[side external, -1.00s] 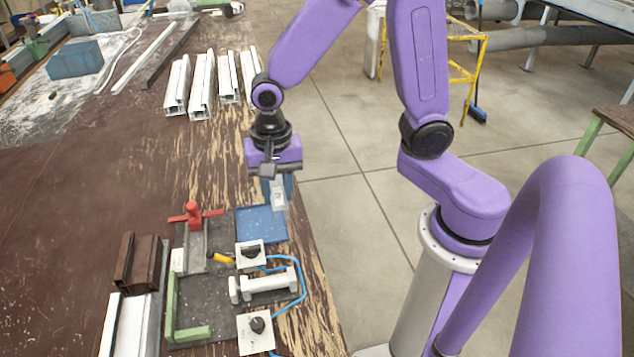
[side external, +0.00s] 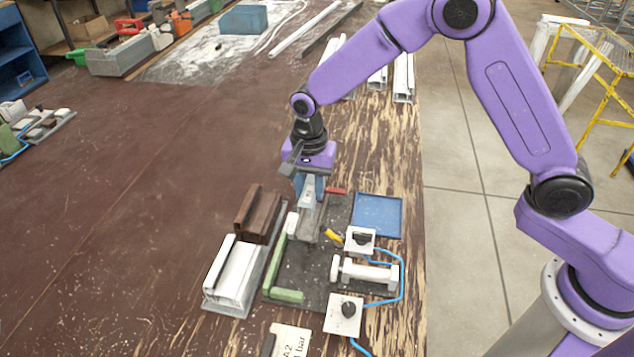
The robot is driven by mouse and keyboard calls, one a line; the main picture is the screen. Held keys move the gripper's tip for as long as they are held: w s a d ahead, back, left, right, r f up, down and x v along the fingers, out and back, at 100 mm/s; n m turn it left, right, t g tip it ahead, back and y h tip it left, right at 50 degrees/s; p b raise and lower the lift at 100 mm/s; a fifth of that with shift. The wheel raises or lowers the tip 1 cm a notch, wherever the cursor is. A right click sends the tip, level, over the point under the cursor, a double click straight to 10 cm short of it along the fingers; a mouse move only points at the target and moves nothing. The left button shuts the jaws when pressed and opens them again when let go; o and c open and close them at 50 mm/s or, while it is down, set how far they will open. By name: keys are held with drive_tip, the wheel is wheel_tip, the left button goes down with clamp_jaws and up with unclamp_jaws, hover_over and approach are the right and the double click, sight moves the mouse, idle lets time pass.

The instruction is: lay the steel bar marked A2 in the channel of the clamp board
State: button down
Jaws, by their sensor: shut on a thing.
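My gripper (side external: 308,180) is shut on a grey steel bar (side external: 307,196). The bar points down toward the far end of the clamp board (side external: 310,278). The board is dark, with green fences (side external: 287,296) along its left and front sides. A grey metal piece (side external: 304,229) stands on the board just below the held bar, and a red handle (side external: 336,191) is beside it, partly hidden. I cannot tell whether the bar touches the board. The marking on the bar is not readable. A card (side external: 291,340) at the front edge reads "A2 bar".
A brown profile (side external: 259,212) and a white profile (side external: 232,272) lie left of the board. A blue tray (side external: 378,215) lies at its right. A white cylinder clamp (side external: 366,273), two knob plates (side external: 343,314) and blue hose crowd the right side. The table (side external: 130,200) further left is clear.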

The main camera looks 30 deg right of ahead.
drive_tip(key=shift+f, duration=3.15)
drive_tip(key=c, duration=0.7)
unclamp_jaws()
drive_tip(key=shift+c, duration=0.2)
drive_tip(key=shift+r, duration=0.1)
wheel_tip(320, 180, up, 17)
drive_tip(key=shift+r, duration=0.15)
